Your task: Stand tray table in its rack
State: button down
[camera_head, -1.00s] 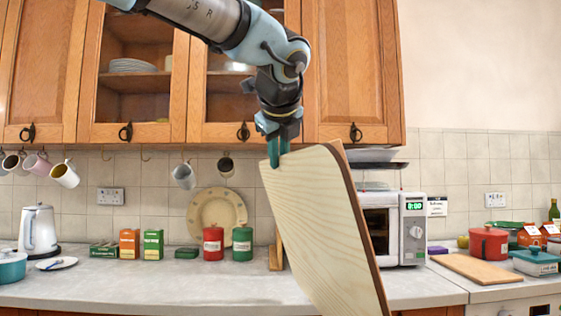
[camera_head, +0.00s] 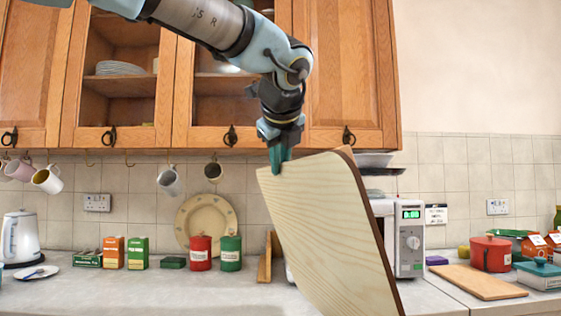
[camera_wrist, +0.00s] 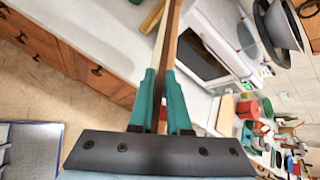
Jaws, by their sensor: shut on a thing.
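The tray table (camera_head: 330,225) is a large pale wood-grain board with a brown edge. It hangs tilted from my gripper (camera_head: 279,160) in the head view, in front of the counter, and its lower end runs out of frame. My gripper is shut on its upper left edge. In the wrist view, my gripper (camera_wrist: 159,78) has its teal fingers on either side of the tray table (camera_wrist: 173,35), seen edge-on. A small wooden stand (camera_head: 265,262), seemingly the rack, is on the counter just left of and behind the board, which partly hides it.
The counter (camera_head: 130,292) is clear at its front left. Red (camera_head: 201,253) and green (camera_head: 231,253) canisters stand left of the stand, with a plate (camera_head: 205,215) behind. A microwave (camera_head: 411,238) is right of the board, partly hidden. A chopping board (camera_head: 478,282) lies farther right.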

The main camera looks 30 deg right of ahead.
jog(key=shift+r+m+p, duration=0.35)
jog(key=shift+m+p, duration=0.05)
jog(key=shift+p, duration=0.15)
jog(key=shift+m+p, duration=0.5)
jog(key=shift+p, duration=0.35)
jog(key=m+p, duration=0.3)
jog(key=p, duration=0.2)
jog(key=shift+r, duration=0.2)
jog(key=shift+w+d+f+p, duration=0.2)
jog(key=shift+w+d+p, duration=0.15)
jog(key=shift+w, duration=0.4)
jog(key=w+d+f+p, duration=0.1)
jog(key=w+d+p, duration=0.3)
jog(key=w, duration=0.8)
jog(key=w+d+f+p, duration=0.2)
jog(key=w+d+p, duration=0.3)
jog(key=w, duration=0.8)
jog(key=shift+w+d+p, duration=0.25)
jog(key=shift+d+p, duration=0.05)
jog(key=shift+d, duration=1.1)
